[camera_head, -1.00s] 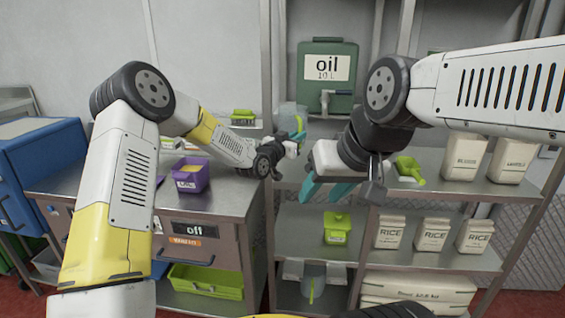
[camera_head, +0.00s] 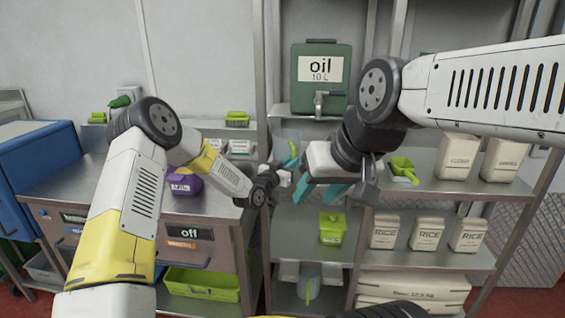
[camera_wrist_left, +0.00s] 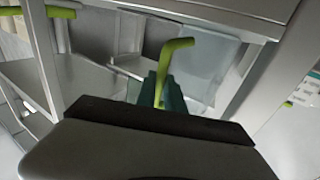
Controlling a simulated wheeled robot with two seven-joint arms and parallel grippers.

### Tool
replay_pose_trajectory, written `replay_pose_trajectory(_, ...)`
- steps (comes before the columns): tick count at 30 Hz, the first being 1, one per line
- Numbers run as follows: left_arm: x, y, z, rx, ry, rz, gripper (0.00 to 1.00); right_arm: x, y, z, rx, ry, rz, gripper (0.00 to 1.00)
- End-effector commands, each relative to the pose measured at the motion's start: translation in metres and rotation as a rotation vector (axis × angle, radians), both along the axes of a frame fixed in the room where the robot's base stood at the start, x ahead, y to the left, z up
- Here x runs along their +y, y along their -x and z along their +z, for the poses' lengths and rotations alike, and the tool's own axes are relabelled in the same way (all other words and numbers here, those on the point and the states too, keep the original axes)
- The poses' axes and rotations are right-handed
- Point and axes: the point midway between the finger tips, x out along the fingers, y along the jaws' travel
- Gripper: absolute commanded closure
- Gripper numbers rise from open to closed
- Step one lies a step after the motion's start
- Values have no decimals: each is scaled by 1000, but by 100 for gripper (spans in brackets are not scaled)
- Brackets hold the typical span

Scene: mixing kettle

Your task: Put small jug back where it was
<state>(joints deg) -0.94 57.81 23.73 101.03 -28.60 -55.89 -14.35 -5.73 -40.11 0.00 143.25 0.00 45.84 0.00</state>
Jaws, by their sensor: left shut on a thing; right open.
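My left gripper (camera_head: 291,160) is shut on the yellow-green handle of the small clear jug (camera_head: 282,144). In the left wrist view, the handle stands up between the teal fingertips (camera_wrist_left: 161,93), and the jug's see-through body (camera_wrist_left: 204,72) is just behind it. The jug is at the left end of the shelf rack, below the oil container; whether it touches a shelf I cannot tell. My right gripper (camera_head: 319,191) is open and empty, in front of the rack just right of my left gripper.
A green oil container (camera_head: 321,95) stands on the upper shelf (camera_head: 300,110). A larger clear jug (camera_head: 309,272) is on the bottom shelf. A green box (camera_head: 332,228) and rice bags (camera_head: 385,230) fill the middle shelf. A metal counter (camera_head: 100,185) with a purple box (camera_head: 184,185) is at left.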

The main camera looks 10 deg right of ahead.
Motion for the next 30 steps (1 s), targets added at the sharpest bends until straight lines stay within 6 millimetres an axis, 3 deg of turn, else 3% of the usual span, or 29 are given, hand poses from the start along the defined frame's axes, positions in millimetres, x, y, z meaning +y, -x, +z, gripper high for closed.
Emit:
replay_pose_trajectory(1, 0, 0, -2, 1, -1, 0, 85, 0, 0, 0, 0, 0, 0, 55)
replay_pose_trajectory(4, 0, 0, -1, 0, 0, 0, 66, 0, 0, 0, 0, 0, 0, 55)
replay_pose_trajectory(16, 2, 2, 2, 1, -1, 0, 65, 0, 0, 0, 0, 0, 0, 55)
replay_pose_trajectory(30, 62, 69, -1, 2, -2, 1, 65, 0, 0, 0, 0, 0, 0, 55)
